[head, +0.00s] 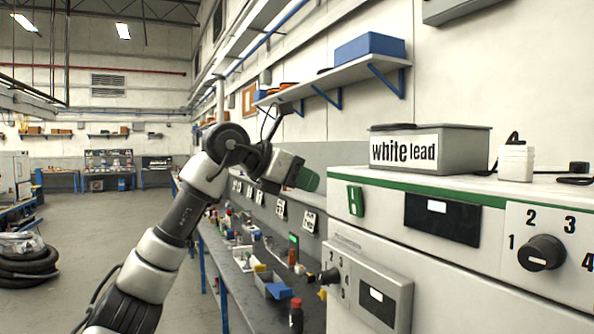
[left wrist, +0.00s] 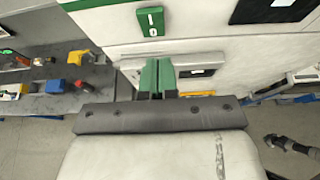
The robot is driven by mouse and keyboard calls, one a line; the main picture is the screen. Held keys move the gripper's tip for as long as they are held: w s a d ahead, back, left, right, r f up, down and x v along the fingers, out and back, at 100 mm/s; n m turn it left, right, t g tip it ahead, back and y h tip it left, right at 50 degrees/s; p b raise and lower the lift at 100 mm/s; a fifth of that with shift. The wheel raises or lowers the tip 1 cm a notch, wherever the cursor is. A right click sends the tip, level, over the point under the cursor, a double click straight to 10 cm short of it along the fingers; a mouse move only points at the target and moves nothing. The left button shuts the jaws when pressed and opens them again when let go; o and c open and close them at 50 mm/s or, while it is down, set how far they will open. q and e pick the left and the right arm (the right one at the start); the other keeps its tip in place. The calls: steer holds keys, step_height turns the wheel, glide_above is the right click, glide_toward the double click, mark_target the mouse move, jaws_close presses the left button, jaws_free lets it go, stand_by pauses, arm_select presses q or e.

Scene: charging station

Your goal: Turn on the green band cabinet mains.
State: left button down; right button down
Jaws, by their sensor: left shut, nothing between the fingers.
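The green band cabinet (head: 450,262) is white with a green stripe along its top edge, at the right in the head view. Its mains switch is a small green rocker (head: 355,199) on the front face, left of a dark display. It also shows at the top of the left wrist view as a green switch (left wrist: 151,21) with I and O marks. I cannot tell which way it is set. My left gripper (head: 310,180) is shut and empty, its green fingers (left wrist: 158,68) near the switch but apart from it. My right gripper is not in view.
A dial (head: 541,253) sits right of the dark display (head: 442,218). A smaller grey box (head: 395,285) with its own dial juts out below. A grey "white lead" box (head: 462,150) and a white jar (head: 516,163) stand on top. A cluttered workbench (head: 225,265) runs along the wall.

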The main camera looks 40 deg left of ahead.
mark_target(356, 190)
arm_select(q)
steer(key=p+x, duration=0.1)
steer(key=x, duration=0.1)
steer(key=r+p+x, duration=0.1)
steer(key=x, duration=0.2)
steer(key=p+x, duration=0.1)
steer(key=x, duration=0.1)
steer(key=shift+w+d+r, duration=0.2)
steer(key=shift+w+r, duration=0.05)
steer(key=shift+w, duration=0.25)
steer(key=shift+w+d+p, duration=0.2)
steer(key=shift+w+p, duration=0.15)
steer(key=shift+w, duration=0.15)
steer(key=shift+f, duration=0.1)
steer(key=shift+s, duration=0.1)
